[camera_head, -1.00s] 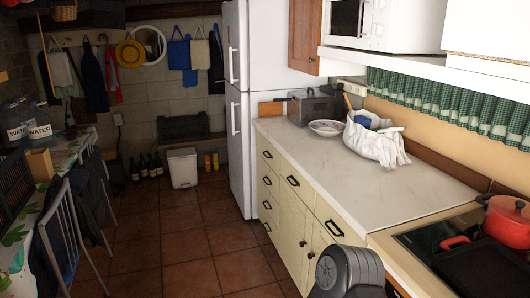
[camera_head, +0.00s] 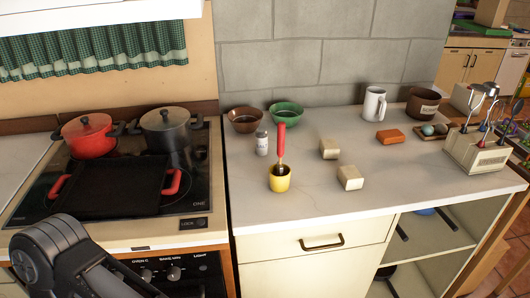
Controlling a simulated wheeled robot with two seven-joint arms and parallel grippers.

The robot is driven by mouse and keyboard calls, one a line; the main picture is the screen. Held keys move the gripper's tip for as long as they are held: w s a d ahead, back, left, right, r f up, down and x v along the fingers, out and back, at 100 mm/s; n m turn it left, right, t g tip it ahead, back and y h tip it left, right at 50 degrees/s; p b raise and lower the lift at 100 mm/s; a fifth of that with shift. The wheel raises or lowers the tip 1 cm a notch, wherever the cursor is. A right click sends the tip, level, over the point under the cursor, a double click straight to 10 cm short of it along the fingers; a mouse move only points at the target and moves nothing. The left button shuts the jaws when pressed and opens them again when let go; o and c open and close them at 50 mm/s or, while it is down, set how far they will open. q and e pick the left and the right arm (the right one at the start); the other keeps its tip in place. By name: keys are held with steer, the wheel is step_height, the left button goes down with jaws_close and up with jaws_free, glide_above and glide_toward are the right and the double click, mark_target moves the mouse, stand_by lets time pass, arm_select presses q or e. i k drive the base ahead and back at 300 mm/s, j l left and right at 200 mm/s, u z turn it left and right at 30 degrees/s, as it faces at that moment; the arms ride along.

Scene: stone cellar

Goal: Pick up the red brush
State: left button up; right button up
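A red-handled object that looks like the red brush (camera_head: 281,143) stands nearly upright in a small yellow cup (camera_head: 280,183) on the pale stone counter (camera_head: 235,207), right of the stove. Its lower end is partly hidden in the cup. Neither of my grippers shows; only a dark grey part of one of my arms is at the lower left, over the stove front.
Close to the cup are a small white jar (camera_head: 262,144), brown bowl (camera_head: 245,120), green bowl (camera_head: 286,113) and two beige blocks (camera_head: 329,149) (camera_head: 350,178). Counter in front is clear.

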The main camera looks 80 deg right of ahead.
mark_target(280, 134)
steer(key=z, duration=3.7)
